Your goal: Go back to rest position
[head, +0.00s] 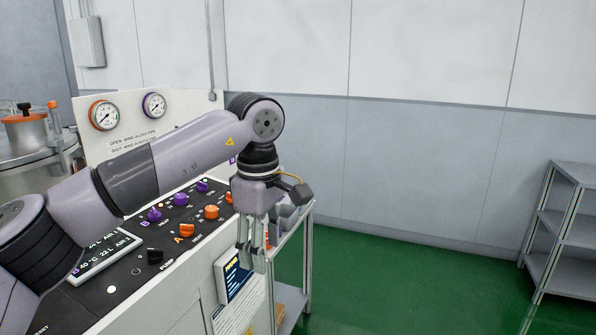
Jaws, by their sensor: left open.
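My left gripper (252,258) hangs pointing down at the right end of the control panel (125,283). It is open and I see nothing between its fingers. My left arm reaches in from the left, across the panel, and hides part of it. The panel carries purple knobs (181,199) and orange knobs (211,211), and a black knob (155,255) near its front. My right gripper is not in view.
Two round gauges (104,115) stand on the white back plate behind the panel. A metal vessel (28,140) is at the far left. A small shelf cart (309,240) is just right of the gripper. Green floor (420,285) is clear up to a grey shelf rack (566,225).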

